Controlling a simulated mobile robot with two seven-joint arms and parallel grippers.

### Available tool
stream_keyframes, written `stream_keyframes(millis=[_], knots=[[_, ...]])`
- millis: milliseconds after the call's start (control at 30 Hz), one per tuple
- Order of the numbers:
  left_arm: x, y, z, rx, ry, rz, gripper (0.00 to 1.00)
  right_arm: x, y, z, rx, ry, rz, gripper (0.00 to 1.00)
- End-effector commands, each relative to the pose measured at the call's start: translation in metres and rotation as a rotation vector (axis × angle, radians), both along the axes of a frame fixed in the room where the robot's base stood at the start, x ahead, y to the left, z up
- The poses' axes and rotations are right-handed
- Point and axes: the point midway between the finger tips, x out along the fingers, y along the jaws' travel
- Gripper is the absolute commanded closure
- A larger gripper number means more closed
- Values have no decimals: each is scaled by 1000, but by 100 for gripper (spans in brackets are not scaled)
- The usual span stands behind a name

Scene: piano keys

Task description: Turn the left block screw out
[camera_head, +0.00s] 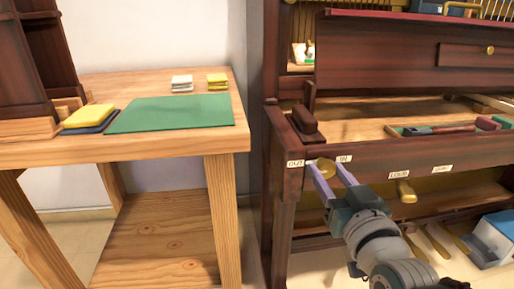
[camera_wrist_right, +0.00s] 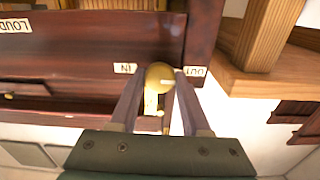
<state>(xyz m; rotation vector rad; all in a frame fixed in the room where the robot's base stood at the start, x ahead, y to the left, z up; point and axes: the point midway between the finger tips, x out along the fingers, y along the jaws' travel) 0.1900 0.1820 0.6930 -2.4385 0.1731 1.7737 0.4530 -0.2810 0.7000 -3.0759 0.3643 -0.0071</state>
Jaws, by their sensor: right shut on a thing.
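The left block screw (camera_head: 326,168) is a round brass knob on the front rail of the piano, between the OUT label (camera_head: 295,163) and the IN label (camera_head: 344,159). My right gripper (camera_head: 332,172) reaches it from the front, with one finger on each side, and is shut on it. In the right wrist view the brass screw (camera_wrist_right: 159,77) sits between the two fingers of the right gripper (camera_wrist_right: 157,85). The fingers hide part of its sides. My left gripper is not in view.
A dark wooden block (camera_head: 305,122) stands on the key bed above the screw. Another brass knob (camera_head: 406,191) is on the rail to the right, near the LOUD label (camera_head: 398,174). A wooden table (camera_head: 90,151) with a green mat (camera_head: 175,113) stands at left.

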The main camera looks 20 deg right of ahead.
Motion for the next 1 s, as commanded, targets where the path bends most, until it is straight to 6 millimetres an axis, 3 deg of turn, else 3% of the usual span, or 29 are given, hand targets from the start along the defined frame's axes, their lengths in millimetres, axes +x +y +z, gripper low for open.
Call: stream_keyframes(millis=[667,700,933,1000], knots=[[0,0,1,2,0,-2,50,0,0,1,-61,11,0,100],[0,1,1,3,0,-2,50,0,0,1,-61,11,0,50],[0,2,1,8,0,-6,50,0,0,1,-60,12,0,24],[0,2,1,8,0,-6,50,0,0,1,-59,12,0,24]])
